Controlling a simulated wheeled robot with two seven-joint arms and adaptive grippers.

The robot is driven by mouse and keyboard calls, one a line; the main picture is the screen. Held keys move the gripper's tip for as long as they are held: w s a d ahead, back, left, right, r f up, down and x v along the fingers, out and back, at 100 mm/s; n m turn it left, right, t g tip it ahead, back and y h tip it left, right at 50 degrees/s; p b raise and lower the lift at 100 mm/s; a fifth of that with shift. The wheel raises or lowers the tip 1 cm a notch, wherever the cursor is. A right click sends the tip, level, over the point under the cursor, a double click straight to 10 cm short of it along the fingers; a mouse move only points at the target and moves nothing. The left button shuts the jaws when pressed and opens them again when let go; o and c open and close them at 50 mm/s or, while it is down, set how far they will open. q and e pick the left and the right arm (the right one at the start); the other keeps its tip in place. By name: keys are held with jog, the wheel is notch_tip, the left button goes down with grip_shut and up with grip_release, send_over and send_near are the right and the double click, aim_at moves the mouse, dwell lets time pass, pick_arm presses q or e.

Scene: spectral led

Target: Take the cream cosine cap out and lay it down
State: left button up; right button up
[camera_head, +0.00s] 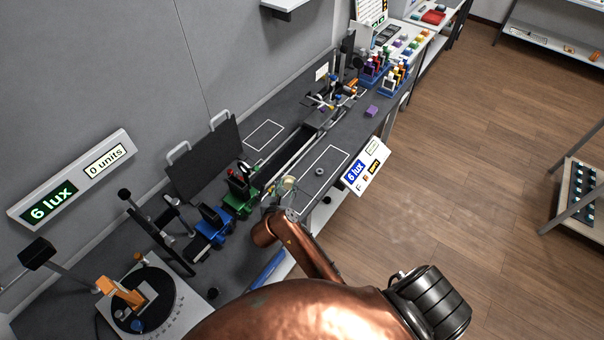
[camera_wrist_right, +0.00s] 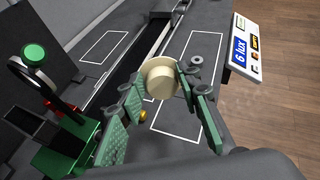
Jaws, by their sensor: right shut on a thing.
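The cream cap (camera_wrist_right: 160,78) is a short, pale cylinder held at the fingertips of my right gripper (camera_wrist_right: 163,92). In the head view my right gripper (camera_head: 284,192) is small, and the cap (camera_head: 289,182) shows as a pale spot at its tips. The gripper is shut on the cap, to the right of the green mount (camera_head: 239,203), over or near the bench's rail and front outlined area. The wrist view also shows the green mount (camera_wrist_right: 65,152) at left. I cannot tell the cap's exact height above the bench. My left gripper is not in view.
A dark ring (camera_head: 319,171) lies inside the white-outlined rectangle (camera_head: 325,158) on the front of the bench. A blue mount (camera_head: 212,226) stands left of the green one. A "6 lux" panel (camera_head: 365,166) sits at the bench's front edge.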

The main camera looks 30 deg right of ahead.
pick_arm(q)
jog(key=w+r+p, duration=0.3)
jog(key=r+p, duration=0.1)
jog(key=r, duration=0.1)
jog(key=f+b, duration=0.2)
jog(key=b, duration=0.1)
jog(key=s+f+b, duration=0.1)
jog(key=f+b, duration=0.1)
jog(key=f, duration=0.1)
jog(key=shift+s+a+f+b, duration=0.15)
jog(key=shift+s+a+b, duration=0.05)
jog(key=shift+b, duration=0.2)
pick_arm(e)
jog(key=w+d+f+g, duration=0.1)
jog(key=d+f, duration=0.1)
jog(key=f, duration=0.2)
jog(key=w+d+f+m+g, duration=0.1)
jog(key=d+f, duration=0.1)
jog(key=f, duration=0.2)
jog(key=w+d+f+g, duration=0.1)
jog(key=d+f, duration=0.1)
jog(key=f, duration=0.2)
jog(key=shift+d+f+m+g, duration=0.3)
jog(key=shift+m, duration=0.1)
jog(key=o, duration=1.3)
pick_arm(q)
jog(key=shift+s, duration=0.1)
pick_arm(e)
jog(key=shift+o, duration=0.2)
